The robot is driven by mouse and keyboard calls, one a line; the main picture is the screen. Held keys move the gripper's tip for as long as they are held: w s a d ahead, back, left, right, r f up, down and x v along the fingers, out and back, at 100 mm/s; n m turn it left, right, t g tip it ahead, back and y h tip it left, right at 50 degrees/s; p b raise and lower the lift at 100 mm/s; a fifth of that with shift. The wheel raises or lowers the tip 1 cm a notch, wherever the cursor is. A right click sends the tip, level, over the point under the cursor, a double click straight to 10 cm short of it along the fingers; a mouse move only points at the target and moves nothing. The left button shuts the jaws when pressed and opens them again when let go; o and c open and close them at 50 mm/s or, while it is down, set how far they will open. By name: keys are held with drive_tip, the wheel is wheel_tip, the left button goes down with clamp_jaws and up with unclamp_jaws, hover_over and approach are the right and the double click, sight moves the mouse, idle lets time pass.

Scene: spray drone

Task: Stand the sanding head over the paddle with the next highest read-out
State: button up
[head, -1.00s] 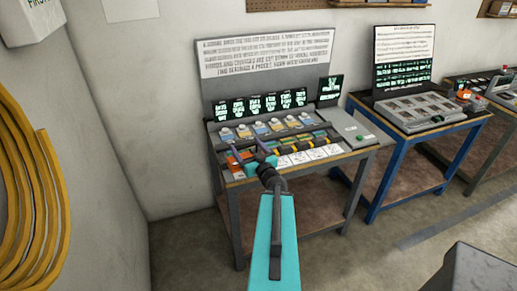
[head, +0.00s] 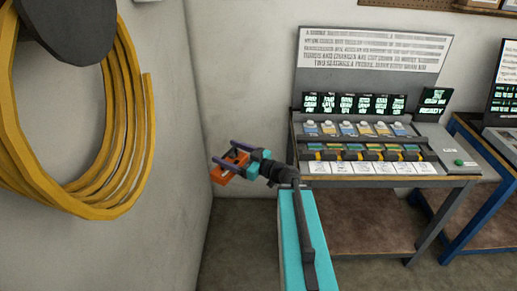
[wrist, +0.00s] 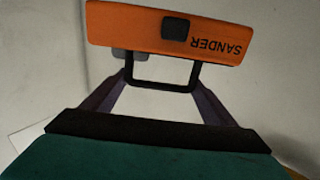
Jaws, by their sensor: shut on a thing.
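My gripper (head: 229,161) is shut on the orange sanding head (head: 226,173) and holds it in the air, left of the bench. In the wrist view the sanding head (wrist: 165,27) reads "SANDER" upside down, with a dark loop handle between my fingers. The row of paddles (head: 365,154), with coloured tops, lies along the grey bench station (head: 293,133). Green-lit read-out screens (head: 354,103) stand in a row behind them. Their figures are too small to read for certain. White cards (head: 370,168) line the front edge.
A yellow hose coil (head: 128,110) hangs on the left wall. A green button (head: 459,162) sits at the bench's right end, beside a separate small screen (head: 433,99). A blue-framed bench (head: 468,215) stands further right. Open floor lies below my gripper.

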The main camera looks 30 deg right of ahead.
drive_tip(key=a+f+n+g+y+b, duration=0.1)
drive_tip(key=a+n+g+y, duration=0.1)
drive_tip(key=a, duration=0.7)
drive_tip(key=s+a+f+n+g+y+b, duration=0.1)
drive_tip(key=a+y, duration=0.4)
drive_tip(key=a, duration=0.5)
drive_tip(key=f+n+g+b, duration=0.1)
drive_tip(key=n+g, duration=0.1)
drive_tip(key=shift+s+n+g, duration=0.15)
drive_tip(key=shift+n+g, duration=0.15)
drive_tip(key=shift+g, duration=0.1)
drive_tip(key=shift+s+a, duration=0.1)
